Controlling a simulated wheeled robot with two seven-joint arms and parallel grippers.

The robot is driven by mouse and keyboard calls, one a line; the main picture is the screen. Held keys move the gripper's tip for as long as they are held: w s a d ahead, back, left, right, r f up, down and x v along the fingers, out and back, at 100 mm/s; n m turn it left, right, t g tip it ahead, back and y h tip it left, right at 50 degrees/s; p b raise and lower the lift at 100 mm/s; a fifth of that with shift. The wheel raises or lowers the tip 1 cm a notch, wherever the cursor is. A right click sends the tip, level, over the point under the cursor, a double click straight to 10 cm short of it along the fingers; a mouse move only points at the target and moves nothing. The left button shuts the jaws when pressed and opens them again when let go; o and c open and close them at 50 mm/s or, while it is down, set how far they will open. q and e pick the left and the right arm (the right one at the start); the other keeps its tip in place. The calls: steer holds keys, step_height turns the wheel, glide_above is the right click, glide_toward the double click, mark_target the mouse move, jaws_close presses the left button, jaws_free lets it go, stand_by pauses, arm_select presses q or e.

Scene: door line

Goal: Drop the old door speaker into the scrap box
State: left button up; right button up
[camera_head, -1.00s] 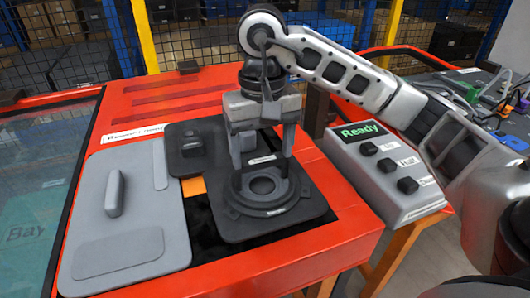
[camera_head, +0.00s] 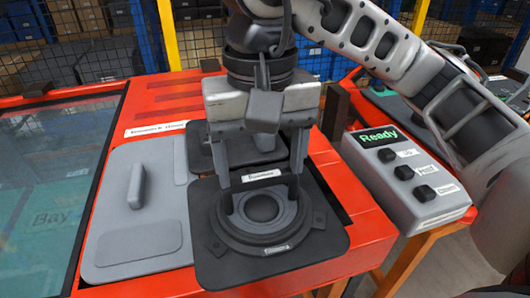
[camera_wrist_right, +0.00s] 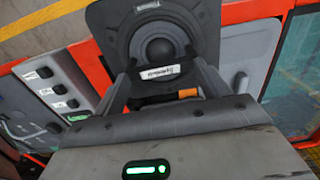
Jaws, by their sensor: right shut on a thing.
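The door speaker (camera_head: 225,255) is a dark square plate with a raised ring and a round cone, and small white labels. My right gripper (camera_head: 262,203) points down with one finger at each side of the cone. It is shut on the speaker and appears to hold it raised above the red bench. In the right wrist view, the speaker (camera_wrist_right: 118,22) lies beyond the fingers, cone in the middle. How the fingertips touch it is partly hidden. No box that I can identify as the scrap box shows. My left gripper is out of view.
A grey panel with a handle (camera_head: 150,215) lies left of the speaker on the red bench (camera_head: 370,215). A dark plate (camera_head: 200,165) lies behind. A grey control box (camera_head: 400,180) reading "Ready" stands at right. Glass (camera_head: 55,175) fills the left side.

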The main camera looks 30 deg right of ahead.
steer(key=shift+r, duration=0.1)
steer(key=o, duration=1)
steer(key=c, duration=0.8)
steer(key=shift+r+p, duration=1.25)
steer(key=shift+r, duration=0.4)
steer(key=shift+f, duration=0.1)
